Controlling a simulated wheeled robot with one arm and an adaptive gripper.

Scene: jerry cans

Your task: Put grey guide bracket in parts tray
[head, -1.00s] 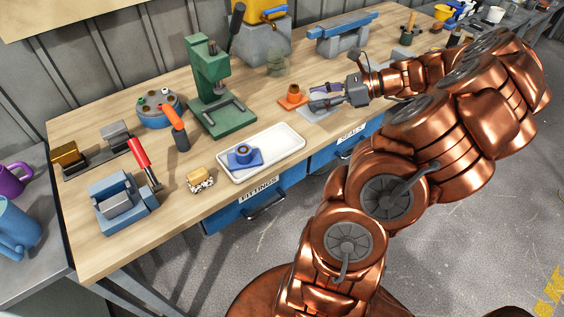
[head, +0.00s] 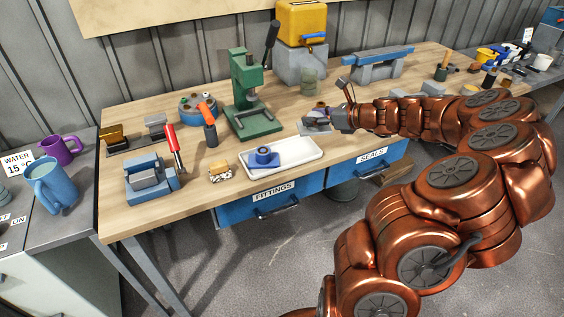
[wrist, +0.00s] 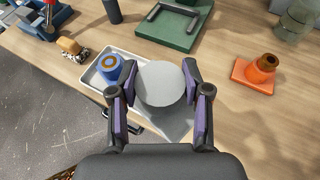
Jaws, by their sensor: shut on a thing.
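My gripper (wrist: 160,100) is shut on the grey guide bracket (wrist: 160,83), with one finger on each side of its round boss. Its flat base plate shows below the boss in the wrist view. In the head view the gripper (head: 329,119) holds the bracket (head: 312,129) just behind the right end of the parts tray (head: 302,155). How far it is above the bench is hard to tell. The white tray also shows in the wrist view (wrist: 92,77), left of the bracket. A blue bracket (head: 263,156) sits in the tray's left part; its right part is bare.
An orange bracket (wrist: 260,72) stands on the bench right of my gripper, mostly hidden in the head view. A green press (head: 250,100) stands behind the tray. A brown-and-white block (head: 221,172) lies left of the tray. Blue drawers (head: 270,196) are below the bench edge.

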